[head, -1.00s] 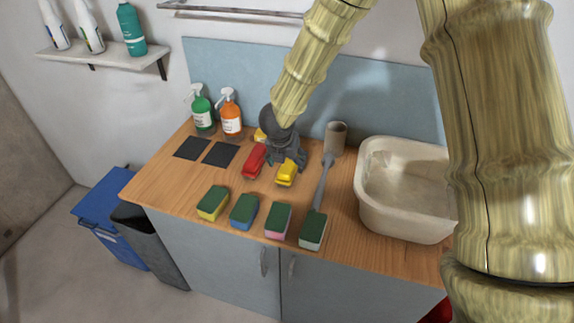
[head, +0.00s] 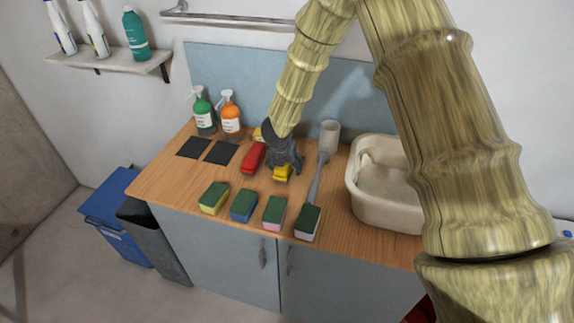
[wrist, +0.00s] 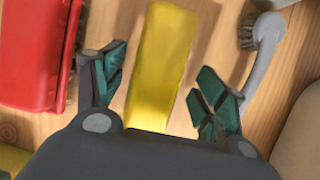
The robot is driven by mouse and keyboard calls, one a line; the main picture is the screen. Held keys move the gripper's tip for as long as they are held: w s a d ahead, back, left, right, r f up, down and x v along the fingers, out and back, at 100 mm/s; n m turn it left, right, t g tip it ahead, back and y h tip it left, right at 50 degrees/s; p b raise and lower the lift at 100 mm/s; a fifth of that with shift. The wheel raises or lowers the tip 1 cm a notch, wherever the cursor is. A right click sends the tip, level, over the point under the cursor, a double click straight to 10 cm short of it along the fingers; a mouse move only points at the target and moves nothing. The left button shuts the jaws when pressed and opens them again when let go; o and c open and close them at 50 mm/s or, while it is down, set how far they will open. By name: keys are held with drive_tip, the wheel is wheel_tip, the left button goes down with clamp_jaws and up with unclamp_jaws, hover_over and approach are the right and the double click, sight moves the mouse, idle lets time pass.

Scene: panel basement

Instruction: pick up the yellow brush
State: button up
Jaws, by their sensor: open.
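The yellow brush (head: 281,174) lies on the wooden counter, mostly hidden under my gripper (head: 287,160) in the head view. In the wrist view the yellow brush (wrist: 163,40) runs lengthwise between the two teal-padded fingers of my gripper (wrist: 161,75). The fingers are spread, one on each side of it, with a gap of bare wood on both sides. Its bristles are not visible.
A red brush (head: 253,157) lies close left of my gripper. A grey long-handled brush (head: 316,180) lies to the right, near a beige basin (head: 385,215). Several sponges line the counter's front edge. Spray bottles (head: 230,115) stand behind left.

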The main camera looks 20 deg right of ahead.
drive_tip(key=shift+w+f, duration=0.4)
drive_tip(key=shift+f, duration=0.1)
drive_tip(key=shift+c, duration=1.1)
drive_tip(key=shift+w+f, duration=0.2)
drive_tip(key=shift+w, duration=0.1)
drive_tip(key=c, duration=0.3)
drive_tip(key=shift+s+r, duration=0.35)
drive_tip(key=shift+s, duration=0.05)
drive_tip(key=c, duration=0.7)
drive_tip(key=shift+w+f, duration=0.2)
wheel_tip(320, 180, up, 28)
drive_tip(key=b, duration=0.6)
drive_tip(key=shift+s+r, duration=0.1)
